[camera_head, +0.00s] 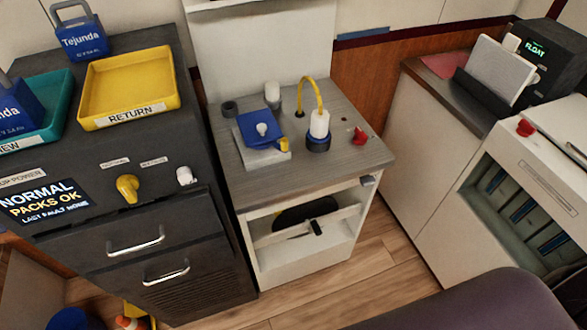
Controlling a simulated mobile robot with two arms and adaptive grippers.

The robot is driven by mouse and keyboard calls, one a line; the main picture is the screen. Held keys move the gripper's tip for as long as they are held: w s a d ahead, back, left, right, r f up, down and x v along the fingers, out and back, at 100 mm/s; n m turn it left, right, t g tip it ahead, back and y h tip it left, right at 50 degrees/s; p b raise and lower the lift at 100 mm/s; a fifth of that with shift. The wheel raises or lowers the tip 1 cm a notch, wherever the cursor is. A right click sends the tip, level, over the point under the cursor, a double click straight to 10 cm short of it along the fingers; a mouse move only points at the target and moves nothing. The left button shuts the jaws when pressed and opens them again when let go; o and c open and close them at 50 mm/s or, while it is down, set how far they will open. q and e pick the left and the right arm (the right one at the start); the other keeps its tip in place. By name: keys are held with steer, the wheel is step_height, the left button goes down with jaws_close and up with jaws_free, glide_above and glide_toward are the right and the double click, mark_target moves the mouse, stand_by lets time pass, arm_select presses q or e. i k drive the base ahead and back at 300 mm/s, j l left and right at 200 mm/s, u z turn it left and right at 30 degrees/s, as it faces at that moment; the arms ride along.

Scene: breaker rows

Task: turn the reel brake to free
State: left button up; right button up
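No control in view carries a readable label for the reel brake, so I cannot tell for sure which it is. A small red knob or lever (360,136) is on the right of the grey-topped middle cabinet (350,165). A dark round part, perhaps a reel (306,213), shows in that cabinet's open front, partly behind a pale crossbar with a black piece (317,228). A yellow turn handle (128,188) and a white knob (185,176) are on the dark cabinet at left, under small unreadable labels. Neither of my grippers is in view.
A blue block with a white knob (262,130) and a white-and-blue cylinder (319,128) with a yellow cord stand on the middle cabinet. A yellow RETURN tray (128,85) is at left. Another red knob (525,128) is at right. Wooden floor (345,285) shows in front.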

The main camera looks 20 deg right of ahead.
mark_target(366, 181)
steer(key=z, duration=1.15)
